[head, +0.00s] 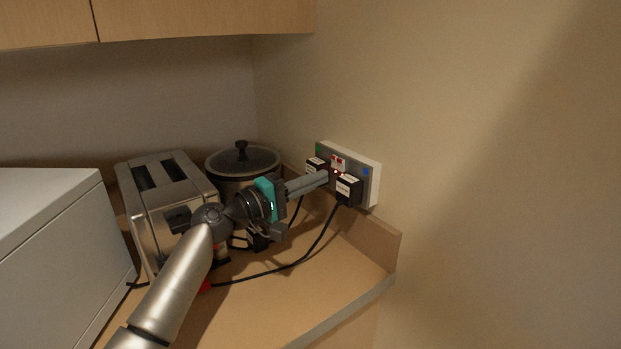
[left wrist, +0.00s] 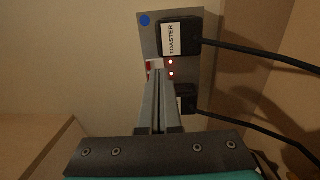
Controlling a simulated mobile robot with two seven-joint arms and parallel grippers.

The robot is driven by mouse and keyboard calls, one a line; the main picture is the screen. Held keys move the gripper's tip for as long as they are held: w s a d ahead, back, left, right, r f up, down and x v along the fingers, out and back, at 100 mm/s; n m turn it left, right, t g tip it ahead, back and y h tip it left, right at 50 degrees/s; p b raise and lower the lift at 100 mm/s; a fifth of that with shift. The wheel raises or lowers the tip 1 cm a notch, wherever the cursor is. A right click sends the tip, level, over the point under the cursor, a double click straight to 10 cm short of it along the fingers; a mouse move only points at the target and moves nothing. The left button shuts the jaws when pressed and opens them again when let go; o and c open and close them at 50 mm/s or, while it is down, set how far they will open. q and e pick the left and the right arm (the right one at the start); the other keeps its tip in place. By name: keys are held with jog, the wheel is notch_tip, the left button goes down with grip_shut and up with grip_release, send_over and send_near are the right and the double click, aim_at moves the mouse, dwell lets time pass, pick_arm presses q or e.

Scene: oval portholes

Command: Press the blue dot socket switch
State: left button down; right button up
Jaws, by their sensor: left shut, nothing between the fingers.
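A double socket (head: 375,185) with a grey faceplate is on the right wall. Its blue dot (head: 365,172) is at the right end, above a black plug (head: 348,189) with a white label. In the left wrist view the blue dot (left wrist: 145,20) is beside the plug labelled TOASTER (left wrist: 175,39). Red-marked switches (head: 338,160) sit mid-plate; they show partly in the left wrist view (left wrist: 152,66), near two red lights. My left gripper (head: 327,177) is shut and empty, its tips in front of the plate's middle, between the plugs. I cannot tell whether they touch. My right gripper is out of view.
A second plug (head: 315,165) is at the socket's left, near a green dot. Black cables run down to the counter (head: 270,300). A toaster (head: 150,220) and a lidded pot (head: 242,160) stand behind my left arm. A white box (head: 60,260) is at the left.

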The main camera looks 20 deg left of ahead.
pick_arm(q)
jog(key=v, duration=1)
jog(key=shift+a+f, duration=0.2)
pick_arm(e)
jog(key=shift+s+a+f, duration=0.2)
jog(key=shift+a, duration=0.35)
pick_arm(q)
jog(key=shift+s, duration=0.1)
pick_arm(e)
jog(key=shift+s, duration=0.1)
